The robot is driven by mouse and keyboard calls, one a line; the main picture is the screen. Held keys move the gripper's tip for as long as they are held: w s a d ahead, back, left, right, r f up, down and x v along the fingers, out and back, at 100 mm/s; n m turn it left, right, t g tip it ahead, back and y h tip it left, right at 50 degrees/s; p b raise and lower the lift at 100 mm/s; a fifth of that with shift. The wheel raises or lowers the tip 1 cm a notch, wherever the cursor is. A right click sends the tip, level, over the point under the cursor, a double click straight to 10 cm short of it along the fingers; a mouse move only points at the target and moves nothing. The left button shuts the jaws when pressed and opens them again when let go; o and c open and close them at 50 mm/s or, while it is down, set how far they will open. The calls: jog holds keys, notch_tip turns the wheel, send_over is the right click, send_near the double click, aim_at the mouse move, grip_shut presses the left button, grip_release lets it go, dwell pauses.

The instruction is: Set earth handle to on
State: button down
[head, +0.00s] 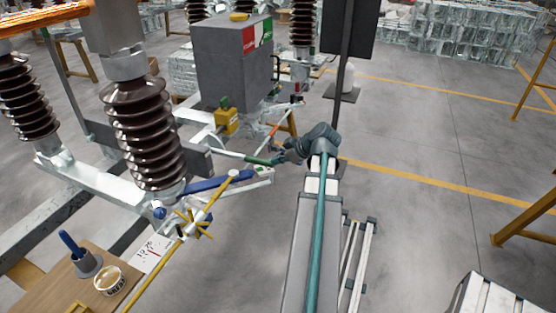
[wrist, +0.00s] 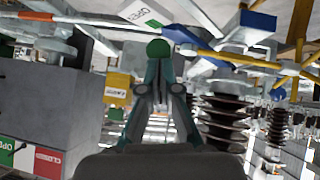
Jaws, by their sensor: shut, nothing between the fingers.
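In the head view, a pale lever with a green grip (head: 258,161) extends from the frame below the grey box towards my gripper (head: 282,158). I take this lever for the earth handle, but no label on it can be read. In the wrist view, my gripper (wrist: 158,62) is shut and empty. The round green end of the grip (wrist: 158,47) shows right at its fingertips, seen end on. I cannot tell whether they touch. A white plate with a green OPEN mark (wrist: 148,16) lies just beyond the grip.
A blue lever (head: 205,185) and a yellow pole (head: 208,200) lie to the left. The grey box (head: 232,65) and brown insulators (head: 145,135) stand nearby.

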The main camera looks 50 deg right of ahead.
jog(key=w+a+r+v, duration=0.1)
jog(key=v, duration=1.2)
notch_tip(320, 180, down, 15)
jog(key=m+g+h, duration=0.1)
jog(key=m+g, duration=0.2)
jog(key=m, duration=0.7)
jog(key=w+a+f+m+g+y, duration=0.1)
jog(key=w+a+f+g, duration=0.15)
jog(key=a+f, duration=0.8)
jog(key=w+a+f+g+y, duration=0.1)
jog(key=a+f+g, duration=0.2)
jog(key=a+f, duration=0.75)
jog(key=s+a+f+n+g, duration=0.2)
jog(key=s+a+f+g, duration=0.35)
jog(key=a+f, duration=0.85)
jog(key=s+a+f+n, duration=0.1)
jog(key=s+a+f, duration=0.1)
jog(key=s, duration=0.3)
jog(key=s+a+f+n+g+h, duration=0.1)
jog(key=s+a+f+n, duration=0.1)
jog(key=s+a, duration=0.3)
jog(key=s+a+f+n+g+h+b, duration=0.1)
jog(key=s+a+f, duration=0.2)
jog(key=s, duration=0.3)
jog(key=shift+s+a+f, duration=0.15)
jog(key=shift+a+f, duration=0.15)
jog(key=shift+f, duration=0.45)
